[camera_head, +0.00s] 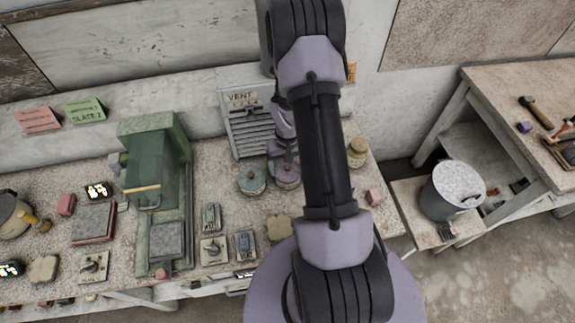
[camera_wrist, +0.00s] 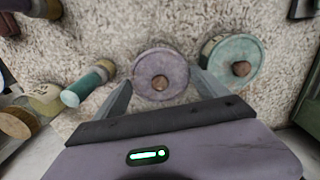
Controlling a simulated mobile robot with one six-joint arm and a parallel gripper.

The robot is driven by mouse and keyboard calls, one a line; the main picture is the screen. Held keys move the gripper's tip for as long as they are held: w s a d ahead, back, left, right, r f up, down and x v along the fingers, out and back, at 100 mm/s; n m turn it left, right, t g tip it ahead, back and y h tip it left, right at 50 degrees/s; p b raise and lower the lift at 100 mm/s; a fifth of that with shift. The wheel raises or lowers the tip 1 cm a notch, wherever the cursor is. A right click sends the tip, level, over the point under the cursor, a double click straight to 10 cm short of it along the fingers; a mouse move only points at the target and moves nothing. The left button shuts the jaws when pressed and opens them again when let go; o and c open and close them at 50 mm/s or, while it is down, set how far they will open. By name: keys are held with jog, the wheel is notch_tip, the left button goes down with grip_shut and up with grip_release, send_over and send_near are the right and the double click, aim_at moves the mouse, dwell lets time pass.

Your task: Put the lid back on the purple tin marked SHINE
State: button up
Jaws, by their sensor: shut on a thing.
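A round purple lid with a brown knob (camera_wrist: 161,66) lies between the fingers of my gripper (camera_wrist: 160,82) in the wrist view. My gripper is shut on the lid's rim. In the head view the purple tin (camera_head: 288,183) stands on the speckled bench, with my gripper (camera_head: 286,163) right over it. The lid looks level and lined up with the tin, but I cannot tell whether it rests on it. The SHINE marking cannot be read. A teal tin with a brown knob (camera_wrist: 231,62) stands close beside the purple one, also in the head view (camera_head: 251,179).
A grey vent box (camera_head: 250,128) stands behind the tins. A green machine (camera_head: 155,180) is at their left. A beige tin (camera_head: 357,151) and a pink block (camera_head: 374,197) are at the right. A green-capped cylinder (camera_wrist: 88,83) is near my finger in the wrist view.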

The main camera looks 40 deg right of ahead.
dwell(0.4)
jog(key=o, duration=1.2)
jog(key=shift+r+p, duration=2.1)
jog(key=shift+r, duration=1.45)
grip_shut()
jog(key=shift+f, duration=0.25)
